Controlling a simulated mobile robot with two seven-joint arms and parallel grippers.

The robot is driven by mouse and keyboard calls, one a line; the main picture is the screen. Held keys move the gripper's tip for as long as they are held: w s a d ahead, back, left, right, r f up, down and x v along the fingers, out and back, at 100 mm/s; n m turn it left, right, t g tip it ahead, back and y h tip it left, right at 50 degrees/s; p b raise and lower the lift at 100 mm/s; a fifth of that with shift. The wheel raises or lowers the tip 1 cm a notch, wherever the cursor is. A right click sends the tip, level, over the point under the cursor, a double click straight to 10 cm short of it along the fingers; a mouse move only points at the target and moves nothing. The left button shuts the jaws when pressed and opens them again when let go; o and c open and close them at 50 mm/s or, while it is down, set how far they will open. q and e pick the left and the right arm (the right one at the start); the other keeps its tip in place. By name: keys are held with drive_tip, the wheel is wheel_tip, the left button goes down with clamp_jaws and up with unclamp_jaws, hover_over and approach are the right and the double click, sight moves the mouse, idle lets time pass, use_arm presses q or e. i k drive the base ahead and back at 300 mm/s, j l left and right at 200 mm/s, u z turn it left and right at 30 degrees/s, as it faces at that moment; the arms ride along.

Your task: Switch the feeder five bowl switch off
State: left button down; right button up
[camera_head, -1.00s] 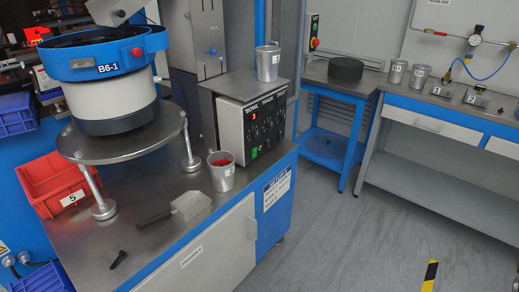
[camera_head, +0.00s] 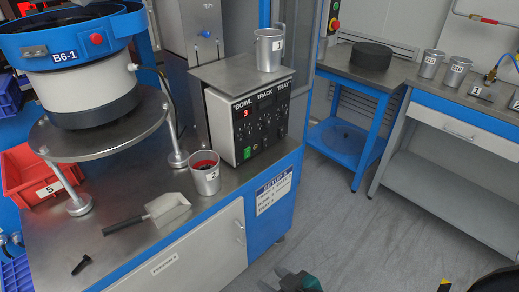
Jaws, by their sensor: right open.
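The feeder control box (camera_head: 262,125) stands on the blue bench, its black front panel lettered BOWL, TRACK and TRAY. A red digit glows under BOWL, with small knobs and switches below. A green rocker (camera_head: 247,153) sits at the panel's lower left. The switch positions are too small to read. The blue-rimmed bowl feeder B6-1 (camera_head: 75,60) stands left of the box. My right gripper (camera_head: 290,280) shows partly at the bottom edge, open, low in front of the bench and well apart from the panel. My left gripper is out of view.
A metal cup marked 2 (camera_head: 205,175) with red contents and a scoop (camera_head: 165,207) are on the bench before the box. A cup marked 3 (camera_head: 269,50) stands on the box's top plate. A red bin (camera_head: 25,188) is at left.

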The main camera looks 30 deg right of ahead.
sight(247, 154)
drive_tip(key=i+l, duration=0.1)
drive_tip(key=l, duration=0.45)
drive_tip(key=i+l, duration=0.15)
drive_tip(key=l, duration=0.35)
drive_tip(key=i+l, duration=0.1)
drive_tip(key=l, duration=0.45)
drive_tip(key=i+l, duration=0.15)
drive_tip(key=l, duration=0.4)
drive_tip(key=i+l+u, duration=0.1)
drive_tip(key=l, duration=0.45)
drive_tip(key=i+l, duration=0.1)
drive_tip(key=l, duration=0.4)
